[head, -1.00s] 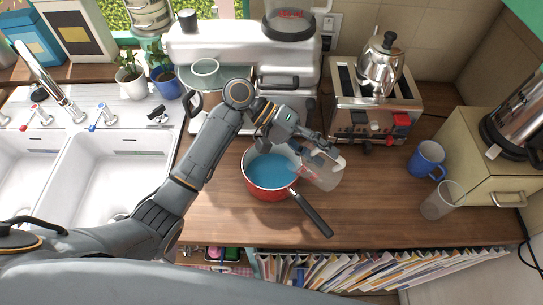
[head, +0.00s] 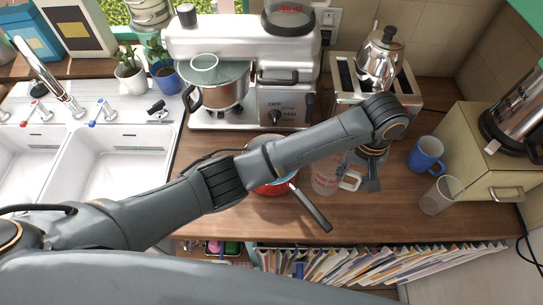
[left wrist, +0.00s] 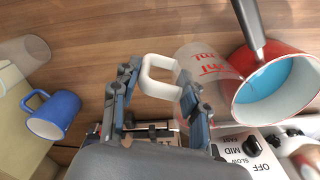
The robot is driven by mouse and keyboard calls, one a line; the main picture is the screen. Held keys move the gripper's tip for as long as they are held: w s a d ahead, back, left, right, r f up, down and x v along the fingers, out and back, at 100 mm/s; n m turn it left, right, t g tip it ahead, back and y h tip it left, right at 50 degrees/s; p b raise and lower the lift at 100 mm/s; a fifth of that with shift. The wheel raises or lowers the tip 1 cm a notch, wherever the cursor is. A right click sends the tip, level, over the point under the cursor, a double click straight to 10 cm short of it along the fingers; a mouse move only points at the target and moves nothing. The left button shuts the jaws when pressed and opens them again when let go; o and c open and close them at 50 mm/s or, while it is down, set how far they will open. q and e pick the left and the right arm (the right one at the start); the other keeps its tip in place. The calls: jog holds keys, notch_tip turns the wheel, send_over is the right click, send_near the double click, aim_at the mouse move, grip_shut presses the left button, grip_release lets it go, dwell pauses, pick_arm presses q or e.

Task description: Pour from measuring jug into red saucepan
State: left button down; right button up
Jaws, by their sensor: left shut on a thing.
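The clear measuring jug (head: 324,178) with red markings and a white handle stands upright just right of the red saucepan. I cannot tell whether it touches the counter. It also shows in the left wrist view (left wrist: 205,62). My left gripper (head: 358,181) is shut on the jug's handle, seen between the fingers in the wrist view (left wrist: 157,88). The red saucepan (head: 272,190) sits on the wooden counter, partly hidden by my left arm in the head view. Blue liquid shows inside it in the left wrist view (left wrist: 262,80). My right gripper is not in view.
A blue mug (head: 426,155) and a clear glass (head: 437,197) stand to the right. A toaster (head: 345,100) with a kettle (head: 381,60) on it and a white mixer (head: 240,45) stand behind. The sink (head: 120,165) is at left. The front counter is clear.

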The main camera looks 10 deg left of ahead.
pick_arm(q)
jog(key=shift+a, duration=0.15)
jog(key=shift+d+r, duration=0.25)
jog(key=shift+r, duration=0.6)
jog(key=shift+a+r, duration=0.15)
jog(key=shift+r, duration=0.55)
